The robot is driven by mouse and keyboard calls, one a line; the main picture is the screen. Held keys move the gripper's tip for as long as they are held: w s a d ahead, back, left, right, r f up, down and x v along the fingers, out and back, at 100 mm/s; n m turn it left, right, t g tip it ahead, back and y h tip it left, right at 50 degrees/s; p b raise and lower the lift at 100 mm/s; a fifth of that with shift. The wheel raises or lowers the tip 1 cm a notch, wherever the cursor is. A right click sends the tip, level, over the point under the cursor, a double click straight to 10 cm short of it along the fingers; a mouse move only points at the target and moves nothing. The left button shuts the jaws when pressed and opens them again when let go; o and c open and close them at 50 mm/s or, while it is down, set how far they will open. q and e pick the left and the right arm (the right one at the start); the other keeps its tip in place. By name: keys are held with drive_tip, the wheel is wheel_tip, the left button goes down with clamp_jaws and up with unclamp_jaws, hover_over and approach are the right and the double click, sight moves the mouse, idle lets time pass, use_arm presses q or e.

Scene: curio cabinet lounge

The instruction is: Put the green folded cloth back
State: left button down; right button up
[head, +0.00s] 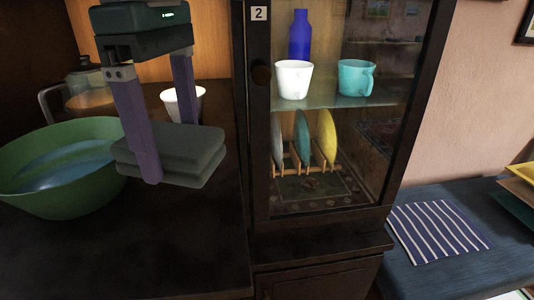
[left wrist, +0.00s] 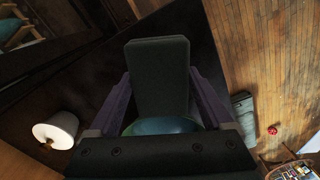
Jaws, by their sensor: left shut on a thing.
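The green folded cloth (head: 180,165) is a dark green, thick folded slab. My left gripper (head: 168,152) points down and is shut on it, one purple finger on each side. The cloth looks level and appears held over the dark counter (head: 150,255), beside the green bowl; the gap beneath is hard to judge. In the left wrist view the cloth (left wrist: 158,72) lies between both fingers (left wrist: 160,85). My right gripper is in neither view.
The green bowl (head: 30,190) holds water. A white cup (head: 183,104) stands behind the gripper. The glass cabinet marked 2 (head: 259,14) holds cups, a blue bottle (head: 300,38) and racked plates. A striped cloth (head: 437,232) lies on a blue surface at right. The front counter is clear.

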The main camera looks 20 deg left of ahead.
sight(191, 219)
use_arm(q)
wheel_tip(191, 219, down, 7)
drive_tip(key=shift+f+p, duration=0.15)
drive_tip(key=shift+p, duration=0.15)
drive_tip(key=shift+f, duration=0.3)
drive_tip(key=shift+f, duration=0.15)
unclamp_jaws()
